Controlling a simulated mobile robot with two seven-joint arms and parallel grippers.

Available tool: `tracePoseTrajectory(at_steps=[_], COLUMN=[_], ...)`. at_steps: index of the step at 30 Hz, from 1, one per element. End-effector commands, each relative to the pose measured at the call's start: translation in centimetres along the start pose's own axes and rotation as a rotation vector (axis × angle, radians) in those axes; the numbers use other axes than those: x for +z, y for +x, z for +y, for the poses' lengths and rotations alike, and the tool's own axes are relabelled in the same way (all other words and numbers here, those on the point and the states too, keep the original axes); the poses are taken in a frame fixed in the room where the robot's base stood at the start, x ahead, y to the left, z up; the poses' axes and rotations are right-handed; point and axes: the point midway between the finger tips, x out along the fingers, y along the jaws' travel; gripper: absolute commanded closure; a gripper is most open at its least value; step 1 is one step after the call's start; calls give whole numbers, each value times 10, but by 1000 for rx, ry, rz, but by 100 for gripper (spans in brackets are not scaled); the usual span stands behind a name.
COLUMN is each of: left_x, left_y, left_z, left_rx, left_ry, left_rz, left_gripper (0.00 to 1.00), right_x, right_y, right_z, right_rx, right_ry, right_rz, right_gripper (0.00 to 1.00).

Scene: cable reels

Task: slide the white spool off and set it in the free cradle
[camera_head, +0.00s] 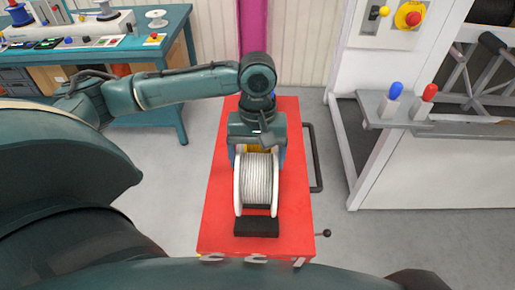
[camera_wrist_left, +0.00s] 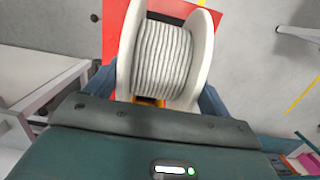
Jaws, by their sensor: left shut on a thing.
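The white spool (camera_head: 257,184), wound with pale grey cable, is over the red cart top (camera_head: 220,220). My left gripper (camera_head: 258,158) reaches it from the far side, with its blue fingers on either side of the spool, and is shut on it. The spool also fills the upper middle of the left wrist view (camera_wrist_left: 164,55). A black cradle (camera_head: 257,228) shows under and in front of the spool; I cannot tell whether the spool touches it. A little orange shows between gripper and spool. My right gripper is not in view.
The cart has a dark handle (camera_head: 316,158) and a lever knob (camera_head: 326,233) on its right. A teal bench (camera_head: 165,50) at the back left carries a small white reel (camera_head: 157,19). A white machine (camera_head: 420,170) stands right. Grey floor lies between.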

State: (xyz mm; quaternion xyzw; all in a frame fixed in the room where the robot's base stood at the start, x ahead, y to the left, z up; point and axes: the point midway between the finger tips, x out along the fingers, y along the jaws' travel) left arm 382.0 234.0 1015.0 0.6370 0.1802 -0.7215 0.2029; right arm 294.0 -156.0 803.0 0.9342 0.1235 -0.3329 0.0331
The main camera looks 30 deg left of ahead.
Motion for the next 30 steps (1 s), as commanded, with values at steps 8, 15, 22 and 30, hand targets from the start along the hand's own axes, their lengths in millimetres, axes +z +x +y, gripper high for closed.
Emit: tracePoseTrajectory(at_steps=[8, 15, 22, 30], left_x=[-4, -6, -7, -8], left_y=[26, 45, 57, 64], left_z=[0, 0, 0, 1], left_rx=[2, 2, 1, 3], left_ry=[1, 1, 2, 1], left_rz=[3, 2, 0, 1], left_gripper=[89, 89, 89, 89], right_x=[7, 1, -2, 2], right_y=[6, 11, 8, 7], right_z=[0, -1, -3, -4], right_rx=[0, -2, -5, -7], right_ry=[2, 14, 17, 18], right_rz=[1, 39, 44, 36], right_gripper=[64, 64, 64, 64])
